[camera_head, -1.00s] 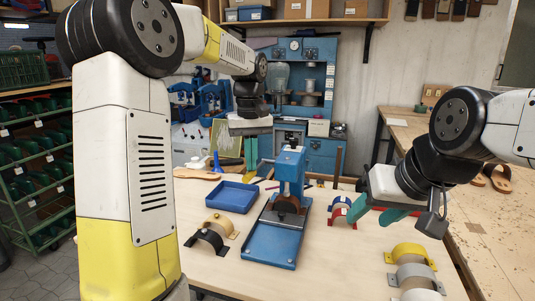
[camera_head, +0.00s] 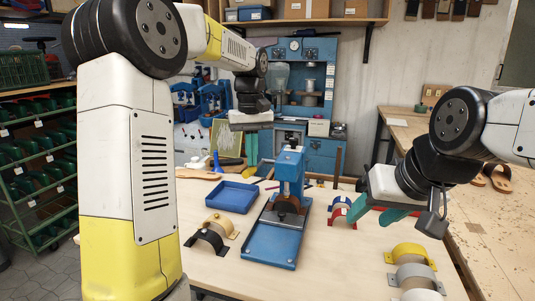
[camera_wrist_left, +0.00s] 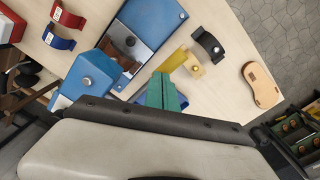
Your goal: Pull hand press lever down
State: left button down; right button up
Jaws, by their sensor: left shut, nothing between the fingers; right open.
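The blue hand press (camera_head: 288,170) stands on the workbench, its blue base plate (camera_head: 268,245) reaching toward the front. A brown curved piece (camera_head: 288,205) sits under its head. A dark upright bar (camera_head: 337,163) shows behind and right of it; I cannot tell whether this is the lever. My left gripper (camera_head: 252,158) has teal fingers pointing down, behind and left of the press head. In the left wrist view its fingers (camera_wrist_left: 162,92) are together and empty, beside the press's blue top (camera_wrist_left: 92,73). My right gripper (camera_head: 374,214) is open and empty, right of the press.
A blue tray (camera_head: 232,197) lies left of the press. Black (camera_head: 207,241) and tan (camera_head: 222,226) arched pieces stand in front of it. Red (camera_head: 338,216) and blue arches stand between press and right gripper. Yellow (camera_head: 407,252) and grey arches stand at front right.

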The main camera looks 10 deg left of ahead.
pick_arm(q)
notch_tip(320, 180, up, 10)
jog(key=w, duration=0.2)
jog(key=shift+w+d, duration=0.25)
jog(key=shift+d, duration=0.05)
jog(key=shift+f, duration=0.1)
jog(key=s+a+m+t+h, duration=0.1)
jog(key=s+a+m+t, duration=0.2)
jog(key=s, duration=1)
jog(key=s+f+m+t+h, duration=0.1)
jog(key=s+f+t, duration=0.2)
jog(key=s+f, duration=0.7)
jog(key=s, duration=0.3)
jog(key=shift+f, duration=0.2)
